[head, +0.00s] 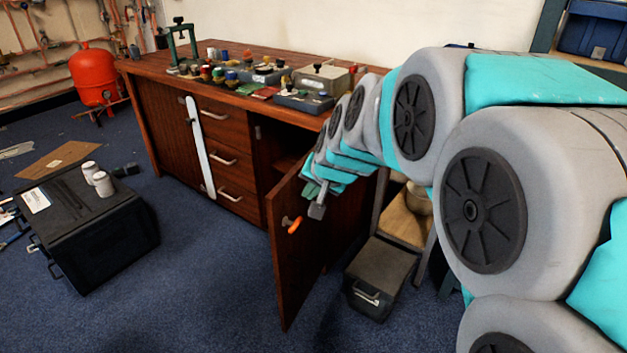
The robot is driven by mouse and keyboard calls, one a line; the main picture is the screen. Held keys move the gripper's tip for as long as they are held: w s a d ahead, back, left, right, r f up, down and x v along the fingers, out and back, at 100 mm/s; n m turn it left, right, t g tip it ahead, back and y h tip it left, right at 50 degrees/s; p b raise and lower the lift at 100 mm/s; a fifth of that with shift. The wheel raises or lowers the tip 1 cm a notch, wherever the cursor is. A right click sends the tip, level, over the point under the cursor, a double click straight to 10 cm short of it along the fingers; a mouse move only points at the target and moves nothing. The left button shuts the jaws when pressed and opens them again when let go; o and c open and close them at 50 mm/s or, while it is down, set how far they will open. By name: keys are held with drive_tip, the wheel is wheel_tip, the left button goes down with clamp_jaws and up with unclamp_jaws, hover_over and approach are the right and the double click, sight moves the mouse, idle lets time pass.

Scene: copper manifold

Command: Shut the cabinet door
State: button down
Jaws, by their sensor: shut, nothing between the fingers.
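The cabinet door (290,265) is dark reddish wood and stands swung open at the right end of the wooden cabinet (160,136). An orange handle (294,225) is on the door's face. Behind the door's hinge side, the dark open compartment (275,150) shows. My gripper (317,210) is shut and empty, near the upper part of the door, just right of the orange handle. I cannot tell whether it touches the door. My arm hides the cabinet's right end and part of the door's top.
Tools and small cans crowd the worktop (150,66). A dark grey box (380,278) and a wooden stool (405,222) stand right of the door. Carpet before the drawers is clear.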

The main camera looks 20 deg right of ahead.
sight(287, 194)
drive_tip(key=shift+w+a+f, duration=0.15)
drive_tip(key=shift+w+a, duration=0.6)
drive_tip(key=shift+w+a+f, duration=0.1)
drive_tip(key=shift+w+a, duration=0.65)
drive_tip(key=shift+a+p, duration=0.1)
drive_tip(key=shift+p, duration=0.2)
